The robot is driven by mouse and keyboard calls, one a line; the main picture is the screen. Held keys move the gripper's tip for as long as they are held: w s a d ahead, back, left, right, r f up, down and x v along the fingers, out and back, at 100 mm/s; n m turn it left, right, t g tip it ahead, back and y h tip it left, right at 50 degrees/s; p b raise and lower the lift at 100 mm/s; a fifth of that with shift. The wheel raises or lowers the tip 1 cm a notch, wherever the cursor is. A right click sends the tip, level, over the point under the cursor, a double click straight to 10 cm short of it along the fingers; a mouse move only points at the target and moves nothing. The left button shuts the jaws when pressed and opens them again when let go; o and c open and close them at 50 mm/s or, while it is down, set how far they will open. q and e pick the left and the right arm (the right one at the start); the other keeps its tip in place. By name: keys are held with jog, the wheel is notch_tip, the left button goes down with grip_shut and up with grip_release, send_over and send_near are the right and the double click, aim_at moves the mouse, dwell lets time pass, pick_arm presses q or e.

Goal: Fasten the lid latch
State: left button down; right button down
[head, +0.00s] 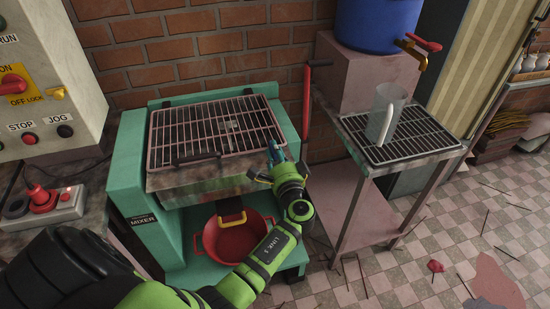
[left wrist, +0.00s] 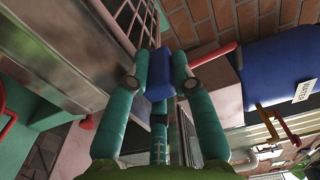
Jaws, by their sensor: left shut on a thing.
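The mixer is a green machine (head: 130,170) with a barred lid (head: 212,130) lying closed over its metal tub (head: 205,185). My left gripper (head: 275,160) is at the right front corner of the lid. In the left wrist view, the gripper (left wrist: 160,82) is shut on a small blue block (left wrist: 159,84), which seems to be the lid latch's handle. The fingers cover most of the latch, so how far it is turned cannot be told. My right gripper is not in view.
A red lever (head: 306,110) stands right of the mixer. A metal stand (head: 360,185) with a grate and clear pitcher (head: 380,110) is further right. A blue water tank (head: 378,25) stands behind it. A red bowl (head: 235,240) sits below the tub. A control panel (head: 45,85) is at left.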

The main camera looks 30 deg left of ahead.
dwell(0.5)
pick_arm(q)
jog(key=c, duration=1.3)
grip_release()
jog(key=v, duration=1.2)
jog(key=shift+w+f, duration=0.1)
jog(key=shift+w, duration=0.05)
